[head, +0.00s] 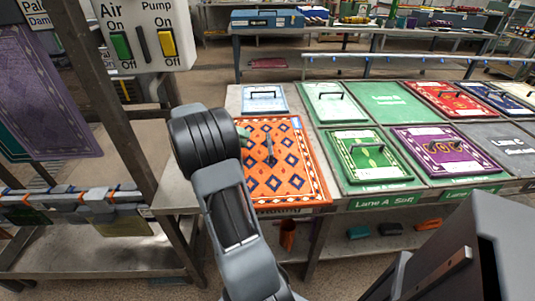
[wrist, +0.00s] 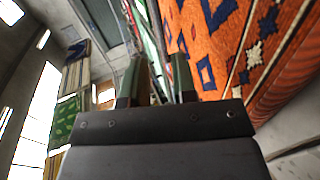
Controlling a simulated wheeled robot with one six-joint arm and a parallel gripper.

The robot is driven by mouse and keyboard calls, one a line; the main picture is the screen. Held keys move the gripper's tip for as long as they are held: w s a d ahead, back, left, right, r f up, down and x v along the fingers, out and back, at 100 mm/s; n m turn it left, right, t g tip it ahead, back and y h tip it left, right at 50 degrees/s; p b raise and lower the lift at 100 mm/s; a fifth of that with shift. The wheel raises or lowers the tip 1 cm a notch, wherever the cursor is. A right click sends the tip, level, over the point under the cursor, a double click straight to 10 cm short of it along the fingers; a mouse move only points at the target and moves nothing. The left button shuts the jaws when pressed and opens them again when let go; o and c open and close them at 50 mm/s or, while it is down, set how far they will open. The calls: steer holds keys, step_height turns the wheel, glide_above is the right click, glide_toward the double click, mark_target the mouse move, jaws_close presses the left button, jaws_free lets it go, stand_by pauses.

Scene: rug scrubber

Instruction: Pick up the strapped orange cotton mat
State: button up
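The orange mat (head: 290,183), with dark blue diamonds and a patterned border, lies flat on the left end of the table in the head view. A dark strap handle (head: 269,146) stands up near its middle. My gripper is mostly hidden behind my arm in the head view; a greenish finger part shows at the mat's left edge. In the wrist view my gripper (wrist: 158,76) has its two green fingers apart with nothing held between them. The orange mat also fills the upper right of the wrist view (wrist: 250,45), to the side of the fingers, and its strap is not visible there.
A green mat (head: 364,163) and a purple mat (head: 445,158) lie to the right. A pale blue mat (head: 264,103) lies behind the orange one, and a red mat (head: 447,99) at the back right. A switch box (head: 143,33) and metal rack posts stand close on the left.

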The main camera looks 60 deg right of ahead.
mark_target(253, 153)
steer(key=shift+x, duration=1.75)
steer(key=shift+b+x, duration=0.6)
steer(key=shift+x, duration=1.95)
steer(key=shift+w, duration=0.1)
steer(key=shift+c, duration=0.2)
jaws_close()
